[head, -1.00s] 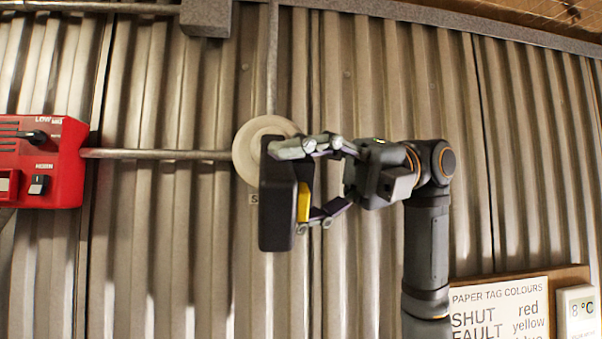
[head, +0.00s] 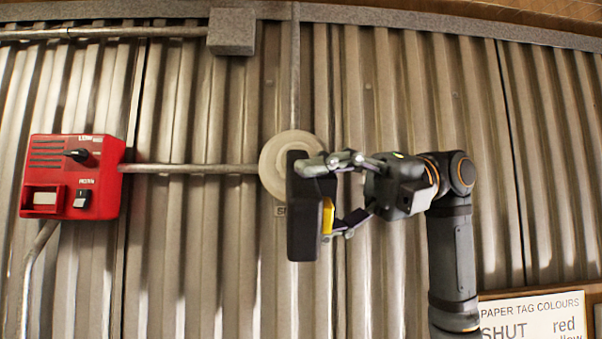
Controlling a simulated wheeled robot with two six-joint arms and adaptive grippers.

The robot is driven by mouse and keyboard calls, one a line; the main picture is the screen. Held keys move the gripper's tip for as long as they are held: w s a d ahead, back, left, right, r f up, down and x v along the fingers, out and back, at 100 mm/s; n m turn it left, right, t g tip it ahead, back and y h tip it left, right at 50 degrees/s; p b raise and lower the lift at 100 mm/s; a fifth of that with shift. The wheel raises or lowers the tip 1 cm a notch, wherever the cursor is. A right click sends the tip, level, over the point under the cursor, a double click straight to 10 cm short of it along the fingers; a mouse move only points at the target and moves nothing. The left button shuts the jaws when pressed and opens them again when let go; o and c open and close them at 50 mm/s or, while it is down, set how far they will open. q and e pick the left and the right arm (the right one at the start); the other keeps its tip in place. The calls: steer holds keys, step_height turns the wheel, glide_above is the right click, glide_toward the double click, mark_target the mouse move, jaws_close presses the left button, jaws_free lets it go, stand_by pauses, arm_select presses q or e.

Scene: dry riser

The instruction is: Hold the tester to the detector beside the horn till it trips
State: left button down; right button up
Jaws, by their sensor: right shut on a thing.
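The detector (head: 276,162) is a round whitish disc on the corrugated wall, at the end of the pipe from the red horn box. The tester (head: 303,220) is a dark upright block with a yellow part, in front of the detector's right side and hiding much of it. My right gripper (head: 332,199) is shut on the tester from the right. I cannot tell whether the tester touches the detector. No lit indicator shows on the visible part of the detector. The horn box (head: 72,176) is red, with a black knob and a switch. My left gripper is not in view.
A metal conduit (head: 190,169) joins the red box to the detector. A grey junction box (head: 232,31) sits above on a horizontal pipe. A small label (head: 280,211) under the detector is partly hidden. A paper tag sign (head: 535,318) is at lower right.

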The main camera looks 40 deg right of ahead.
mark_target(323, 201)
steer(key=shift+d, duration=0.1)
steer(key=shift+s+a, duration=0.25)
steer(key=shift+s, duration=0.05)
steer(key=shift+s+a+b, duration=0.25)
steer(key=shift+s+a, duration=0.15)
steer(key=shift+s, duration=0.3)
steer(key=shift+s+a+b, duration=0.25)
steer(key=shift+s+a, duration=0.2)
steer(key=shift+s, duration=0.2)
steer(key=shift+s+a+b, duration=0.25)
steer(key=shift+s+a, duration=0.15)
steer(key=shift+s, duration=0.3)
steer(key=shift+s+a, duration=0.35)
steer(key=shift+s, duration=0.2)
steer(key=shift+s+a, duration=0.35)
steer(key=shift+s, duration=0.2)
steer(key=shift+w+d, duration=0.1)
